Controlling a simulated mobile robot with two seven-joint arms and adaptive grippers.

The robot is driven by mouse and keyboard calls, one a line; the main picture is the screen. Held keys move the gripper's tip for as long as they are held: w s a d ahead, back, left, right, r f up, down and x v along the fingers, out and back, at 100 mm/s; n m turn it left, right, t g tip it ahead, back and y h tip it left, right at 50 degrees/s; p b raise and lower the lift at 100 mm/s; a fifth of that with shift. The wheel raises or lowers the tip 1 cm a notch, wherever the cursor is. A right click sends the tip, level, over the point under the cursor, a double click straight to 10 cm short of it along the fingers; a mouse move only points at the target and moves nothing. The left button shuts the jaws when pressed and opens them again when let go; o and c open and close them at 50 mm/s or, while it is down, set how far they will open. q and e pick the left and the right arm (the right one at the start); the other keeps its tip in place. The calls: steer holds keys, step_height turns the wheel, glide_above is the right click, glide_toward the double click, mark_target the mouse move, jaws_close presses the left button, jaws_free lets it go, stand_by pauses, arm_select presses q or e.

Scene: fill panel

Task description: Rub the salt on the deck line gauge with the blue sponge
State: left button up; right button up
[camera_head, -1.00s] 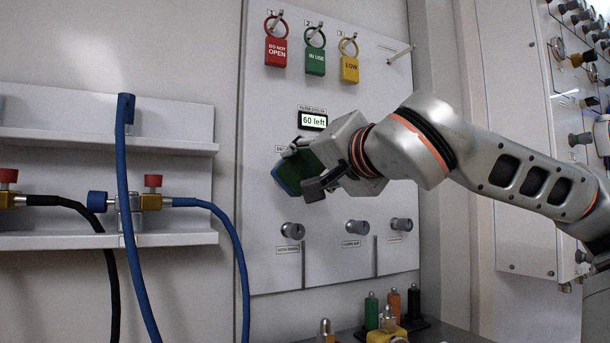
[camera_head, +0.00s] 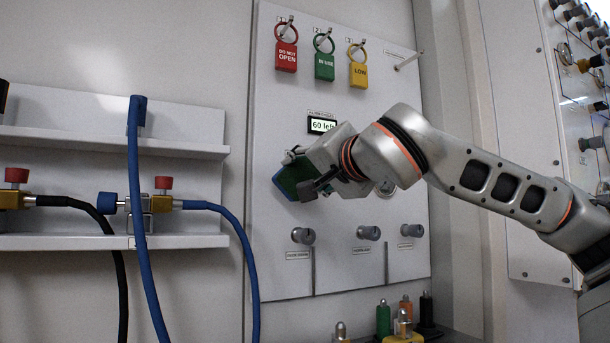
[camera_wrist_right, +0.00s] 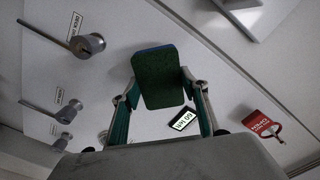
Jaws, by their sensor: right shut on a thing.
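My right gripper (camera_head: 306,173) is shut on the sponge (camera_head: 287,183), which has a green face and a blue edge. It holds the sponge at the white panel, just below and left of the small display. In the right wrist view the sponge (camera_wrist_right: 158,80) sits between the two fingers, green side toward the camera. I cannot tell whether it touches the panel. My left gripper is not in view.
The panel (camera_head: 280,270) carries a "60 left" display (camera_head: 322,125), red (camera_head: 286,56), green (camera_head: 324,66) and yellow (camera_head: 358,74) tags, and grey knobs (camera_head: 303,235) below. Blue (camera_head: 150,260) and black (camera_head: 118,260) hoses hang at left.

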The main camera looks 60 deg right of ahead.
steer(key=shift+b+x, duration=0.3)
steer(key=shift+x, duration=0.95)
stand_by(0.5)
